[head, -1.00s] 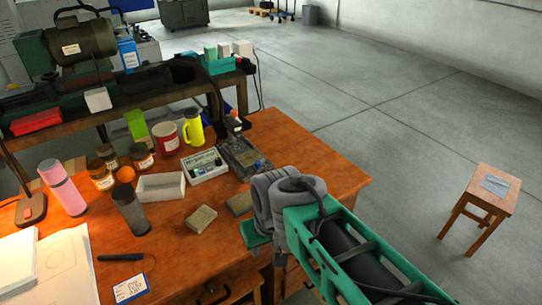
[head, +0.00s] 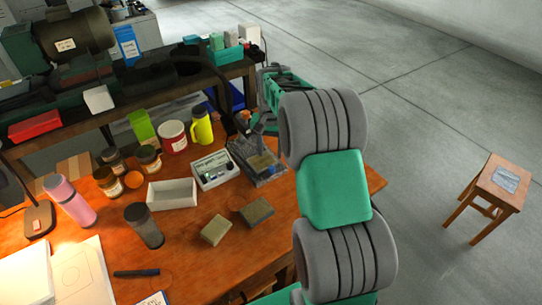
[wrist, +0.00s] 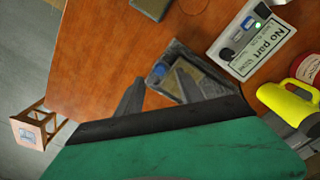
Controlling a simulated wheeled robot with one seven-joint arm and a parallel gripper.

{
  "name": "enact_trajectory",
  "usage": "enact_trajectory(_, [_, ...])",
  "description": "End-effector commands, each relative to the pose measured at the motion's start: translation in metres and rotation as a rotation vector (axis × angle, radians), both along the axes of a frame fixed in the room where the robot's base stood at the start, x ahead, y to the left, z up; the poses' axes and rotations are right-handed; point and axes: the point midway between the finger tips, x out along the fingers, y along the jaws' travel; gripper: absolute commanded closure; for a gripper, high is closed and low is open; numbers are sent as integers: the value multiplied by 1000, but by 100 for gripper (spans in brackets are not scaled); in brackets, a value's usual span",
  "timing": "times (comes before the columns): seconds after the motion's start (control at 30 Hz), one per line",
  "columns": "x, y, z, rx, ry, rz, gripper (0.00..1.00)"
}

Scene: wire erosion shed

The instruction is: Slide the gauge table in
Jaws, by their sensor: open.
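The gauge (head: 262,179) is a dark grey stand on the orange-brown bench, right of a white readout box. A tan plate (head: 262,161), which seems to be its table, shows on its base with a blue knob by it. In the wrist view the gauge (wrist: 178,50) lies just beyond my fingers, with the blue knob (wrist: 159,69) between them. My gripper (wrist: 158,92) is open and empty, its two dark fingers pointing at the gauge. In the head view my arm hides part of the bench's right side. I cannot tell whether a finger touches the gauge.
The readout box (head: 214,170) reads "No part" in the wrist view. Two small blocks (head: 216,230) (head: 257,211), a white tray (head: 172,194), jars and a yellow flask (head: 202,127) stand around. A rear bench carries a motor. A stool (head: 500,185) stands on open floor at right.

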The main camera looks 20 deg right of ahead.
Motion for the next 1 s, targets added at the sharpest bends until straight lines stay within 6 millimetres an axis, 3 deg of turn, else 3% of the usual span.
enact_trajectory(0.13, [11,-10,-14,3,16,-40,56])
enact_trajectory(0.53, [12,-9,-80,2,13,-37,56])
enact_trajectory(0.87, [12,-9,-89,2,11,-36,56])
enact_trajectory(1.0, [12,-9,-88,2,11,-36,67])
